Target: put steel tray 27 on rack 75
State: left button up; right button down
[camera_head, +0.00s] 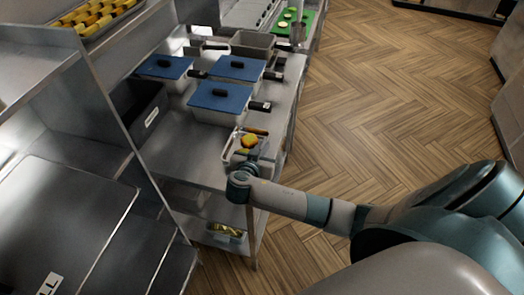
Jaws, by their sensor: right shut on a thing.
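A small pale metal tray (230,157) with yellow pieces in it is at the front edge of the steel counter, by my right gripper (248,165). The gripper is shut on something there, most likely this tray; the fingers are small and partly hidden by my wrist. I cannot tell whether the tray rests on the counter or hangs just above it. No number is readable on it. A metal shelf rack (72,52) stands at the left, with a tray of yellow pieces (95,14) on top; its number is not readable. My left gripper is out of view.
Several white containers with blue lids (220,97) stand on the counter (185,145), beside a dark bin (138,108). A grey pan (253,44) and a green board (292,20) are farther back. A container (225,232) sits on the lower shelf. The wooden floor at right is clear.

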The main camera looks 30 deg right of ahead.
jog(key=shift+r+b, duration=0.4)
jog(key=shift+r, duration=0.3)
jog(key=s+d+r+b, duration=0.5)
jog(key=d+r, duration=0.3)
jog(key=d, duration=0.2)
jog(key=shift+s+r, duration=0.15)
jog(key=shift+s, duration=0.45)
jog(key=w+a+r+n+t+y+b, duration=0.1)
jog(key=w+a+r+n+y+b, duration=0.1)
jog(key=a, duration=0.6)
jog(key=w+a+r+n+t+y+b, duration=0.2)
jog(key=w+a+r+n+y, duration=0.2)
jog(key=a+r, duration=0.3)
jog(key=w+a+r+n+t+y+b, duration=0.2)
jog(key=w+a+r+n+y, duration=0.1)
jog(key=a, duration=0.8)
jog(key=shift+r+n+y+b, duration=0.35)
jog(key=shift+r+n+y, duration=0.2)
jog(key=shift+r, duration=0.3)
jog(key=shift+w, duration=0.1)
